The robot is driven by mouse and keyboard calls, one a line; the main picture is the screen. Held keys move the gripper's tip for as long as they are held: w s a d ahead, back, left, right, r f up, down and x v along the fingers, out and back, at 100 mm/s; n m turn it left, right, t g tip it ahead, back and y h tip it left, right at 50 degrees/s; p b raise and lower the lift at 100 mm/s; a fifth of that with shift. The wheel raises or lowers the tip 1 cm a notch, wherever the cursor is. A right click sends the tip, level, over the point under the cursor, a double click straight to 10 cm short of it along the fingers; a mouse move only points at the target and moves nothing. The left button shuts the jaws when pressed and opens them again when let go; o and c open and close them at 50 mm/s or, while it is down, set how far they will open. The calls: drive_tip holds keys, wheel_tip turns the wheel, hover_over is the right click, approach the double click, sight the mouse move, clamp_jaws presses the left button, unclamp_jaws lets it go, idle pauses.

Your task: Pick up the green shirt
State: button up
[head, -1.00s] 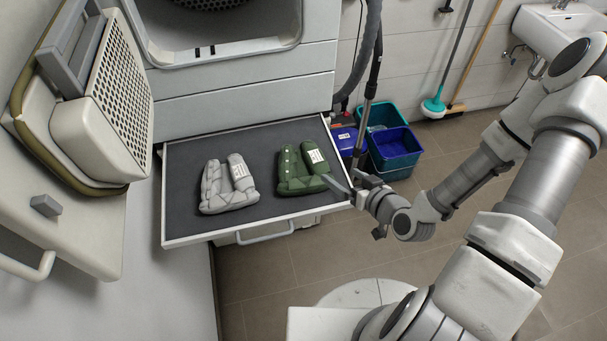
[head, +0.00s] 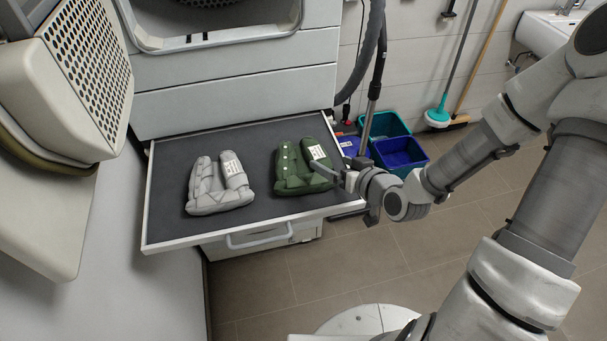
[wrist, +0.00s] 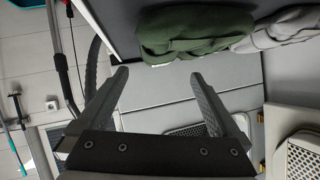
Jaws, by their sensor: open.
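The green shirt (head: 296,166) lies folded at the right side of the pulled-out drawer (head: 159,218), with a white label on it. In the wrist view the green shirt (wrist: 190,32) is at the top, ahead of the fingertips. My gripper (head: 330,172) is at the drawer's right edge, with a finger at or over the right side of the shirt; I cannot tell whether it touches. In the wrist view my gripper (wrist: 157,76) shows its two fingers spread apart with nothing between them.
A folded grey shirt (head: 219,186) lies left of the green one, with bare drawer floor around it. The open dryer door (head: 60,95) stands at the left. A vacuum tube (head: 371,90) and blue and teal bins (head: 400,153) stand behind my gripper.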

sight(323, 159)
drive_tip(key=x, duration=0.2)
drive_tip(key=shift+w+a+f, duration=0.15)
drive_tip(key=shift+w, duration=0.1)
drive_tip(key=shift+x, duration=2.6)
drive_tip(key=shift+f, duration=0.2)
drive_tip(key=shift+c, duration=0.2)
clamp_jaws()
